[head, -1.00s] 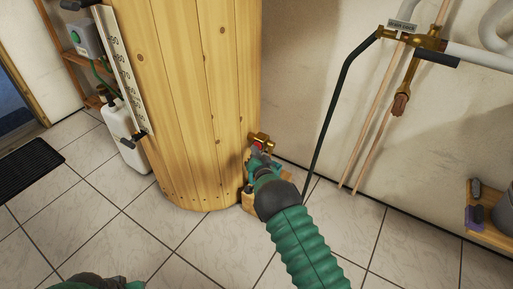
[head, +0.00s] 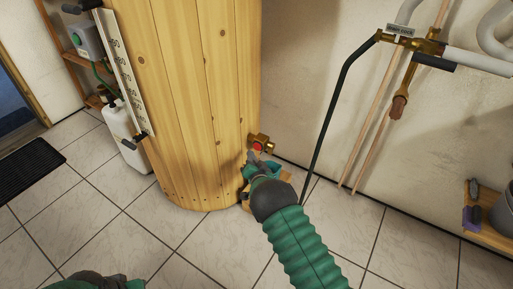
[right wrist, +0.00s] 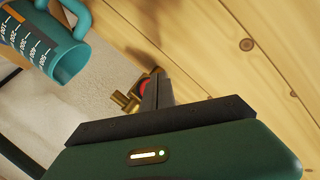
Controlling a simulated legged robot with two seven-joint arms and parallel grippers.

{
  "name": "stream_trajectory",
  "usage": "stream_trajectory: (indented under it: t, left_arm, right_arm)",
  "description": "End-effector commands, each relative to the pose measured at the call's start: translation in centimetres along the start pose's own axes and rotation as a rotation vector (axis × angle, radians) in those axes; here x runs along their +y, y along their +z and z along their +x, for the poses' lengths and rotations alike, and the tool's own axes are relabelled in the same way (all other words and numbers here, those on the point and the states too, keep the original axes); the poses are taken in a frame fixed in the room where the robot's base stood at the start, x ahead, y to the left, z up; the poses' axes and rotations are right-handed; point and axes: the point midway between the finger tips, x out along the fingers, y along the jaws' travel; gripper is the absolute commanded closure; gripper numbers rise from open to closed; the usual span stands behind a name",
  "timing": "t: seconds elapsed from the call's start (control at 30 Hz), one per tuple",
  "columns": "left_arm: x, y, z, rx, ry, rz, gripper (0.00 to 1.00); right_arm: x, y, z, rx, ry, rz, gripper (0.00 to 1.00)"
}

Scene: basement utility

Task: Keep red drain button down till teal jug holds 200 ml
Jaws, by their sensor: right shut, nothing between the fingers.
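The red drain button (head: 258,147) sits on a brass valve (head: 265,139) low on the wooden-clad tank. My right gripper (head: 252,157) is shut and empty, its tips just below the button in the head view. In the right wrist view the closed fingers (right wrist: 156,92) overlap the right side of the red button (right wrist: 145,87); I cannot tell whether they touch it. The teal jug (right wrist: 68,60) with white marks shows upper left there; its water level is not readable. In the head view my gripper largely hides it. My left gripper (head: 108,281) is partly visible at bottom left.
The wooden tank (head: 200,100) bears a level scale (head: 124,75). A white canister (head: 125,135) stands left of it. A black hose (head: 328,120) hangs from brass and white pipework at the right. A low wooden shelf (head: 490,235) is at far right. Tiled floor is clear in front.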

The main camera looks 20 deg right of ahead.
Motion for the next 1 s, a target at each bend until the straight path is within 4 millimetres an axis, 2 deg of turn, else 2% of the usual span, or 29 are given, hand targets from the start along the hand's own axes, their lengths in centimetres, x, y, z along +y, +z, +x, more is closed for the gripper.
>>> stream_trajectory:
  t: [0.1, 0.4, 1.0]
  left_arm:
    - [0.0, -0.2, -0.9, 0.0, 0.0, 0.0, 0.64]
    - [0.0, -0.4, -1.8, 0.0, 0.0, 0.0, 0.64]
    - [0.0, -0.4, -1.8, 0.0, 0.0, 0.0, 0.64]
  right_arm:
    - [-0.8, 0.4, -0.9, -0.001, 0.0, 0.001, 1.0]
    - [-2.1, 1.8, -2.7, 0.0, 0.0, 0.0, 1.0]
    - [-2.1, 1.9, -2.8, 0.0, 0.001, -0.001, 1.0]
